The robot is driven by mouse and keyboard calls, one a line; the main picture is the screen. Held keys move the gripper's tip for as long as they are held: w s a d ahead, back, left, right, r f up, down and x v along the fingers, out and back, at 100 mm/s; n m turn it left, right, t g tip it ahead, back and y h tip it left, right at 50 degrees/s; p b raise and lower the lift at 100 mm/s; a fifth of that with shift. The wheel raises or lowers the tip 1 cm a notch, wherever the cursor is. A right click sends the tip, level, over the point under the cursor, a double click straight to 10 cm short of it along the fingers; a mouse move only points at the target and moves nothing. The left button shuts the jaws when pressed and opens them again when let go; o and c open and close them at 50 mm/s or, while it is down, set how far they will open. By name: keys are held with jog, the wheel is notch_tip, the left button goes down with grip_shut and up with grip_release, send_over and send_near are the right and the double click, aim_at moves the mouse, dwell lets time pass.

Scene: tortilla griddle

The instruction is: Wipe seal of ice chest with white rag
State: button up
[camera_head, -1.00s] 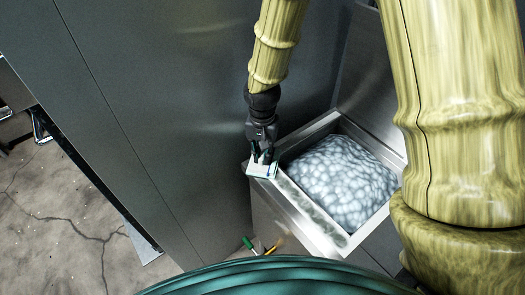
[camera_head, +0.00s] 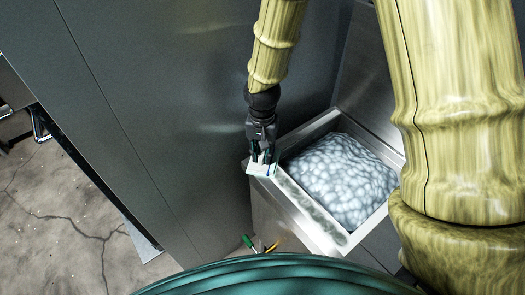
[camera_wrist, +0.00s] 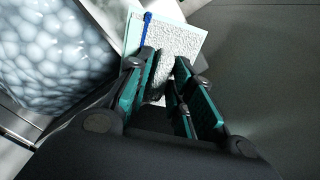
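The white rag (camera_head: 262,168) lies at the left corner of the ice chest's metal rim. In the wrist view the rag (camera_wrist: 182,40) is a flat, textured white sheet with a pale blue edge and a dark blue stripe. My gripper (camera_head: 262,157) is right above the rag, pointing down. In the wrist view its teal-padded fingers (camera_wrist: 160,78) are on both sides of a raised, shaded fold of the rag and appear closed on it. The ice chest (camera_head: 312,218) is open and filled with ice (camera_head: 340,180). The rim under the rag is hidden.
A tall grey metal panel (camera_head: 170,110) stands close to the left of the chest. Tools with green (camera_head: 248,241) and yellow (camera_head: 272,247) handles show at the front left of the chest. The chest's back panel rises behind the ice.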

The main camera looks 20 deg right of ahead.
aim_at(269, 166)
jog(key=shift+r+p, duration=0.35)
jog(key=shift+p, duration=0.1)
dwell(0.4)
grip_shut()
jog(key=shift+s+d+f, duration=0.1)
jog(key=shift+s+d, duration=0.2)
jog(key=shift+s, duration=0.5)
jog(key=shift+s+d, duration=0.25)
jog(key=shift+s, duration=0.55)
